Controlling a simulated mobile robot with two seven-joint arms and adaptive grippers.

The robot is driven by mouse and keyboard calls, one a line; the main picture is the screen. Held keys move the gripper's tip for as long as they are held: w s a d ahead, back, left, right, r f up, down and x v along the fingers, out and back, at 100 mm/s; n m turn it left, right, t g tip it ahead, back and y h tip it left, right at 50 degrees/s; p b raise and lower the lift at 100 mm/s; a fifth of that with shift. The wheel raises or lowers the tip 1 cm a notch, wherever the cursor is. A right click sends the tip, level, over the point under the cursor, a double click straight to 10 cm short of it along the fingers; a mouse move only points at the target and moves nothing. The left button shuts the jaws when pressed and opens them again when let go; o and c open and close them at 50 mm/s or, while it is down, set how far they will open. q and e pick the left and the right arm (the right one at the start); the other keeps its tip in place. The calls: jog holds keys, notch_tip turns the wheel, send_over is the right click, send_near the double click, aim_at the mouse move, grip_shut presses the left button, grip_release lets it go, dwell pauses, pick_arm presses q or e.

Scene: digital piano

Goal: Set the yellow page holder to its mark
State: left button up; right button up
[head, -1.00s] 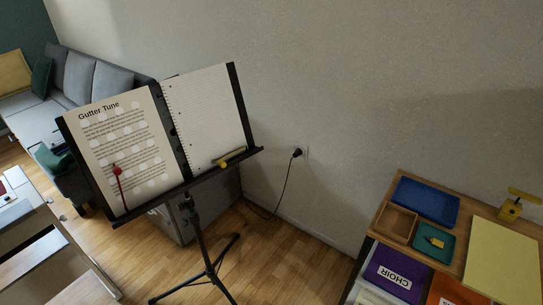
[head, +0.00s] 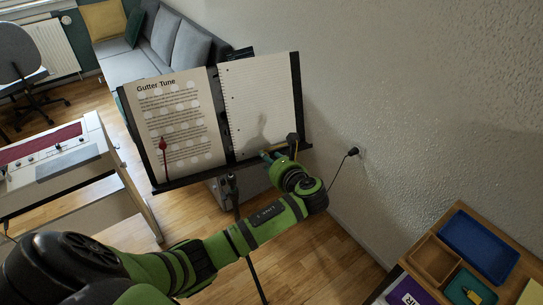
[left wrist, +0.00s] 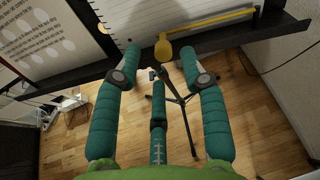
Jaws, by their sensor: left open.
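The yellow page holder (left wrist: 210,23) lies along the ledge of the black music stand (head: 216,168), below the lined notebook page (head: 258,105). Its rounded end points toward my left gripper (left wrist: 159,62). In the head view the left gripper (head: 282,157) is at the right part of the ledge and mostly covers the holder. A red page holder (head: 163,145) stands against the printed "Gutter Tune" page (head: 178,115). I cannot make out a mark clearly. My right gripper is not in view.
The wall (head: 400,90) is close on the right, with a plugged-in cable (head: 353,152). A wooden shelf with trays (head: 480,246) stands at the lower right. A white digital piano (head: 70,165) is at the left, and a grey sofa (head: 175,50) is behind the stand.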

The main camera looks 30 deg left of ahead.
pick_arm(q)
jog(key=x, duration=0.2)
jog(key=shift+w+a+f, duration=0.15)
jog(key=shift+w, duration=0.1)
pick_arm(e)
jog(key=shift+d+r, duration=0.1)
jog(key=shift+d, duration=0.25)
pick_arm(q)
grip_shut()
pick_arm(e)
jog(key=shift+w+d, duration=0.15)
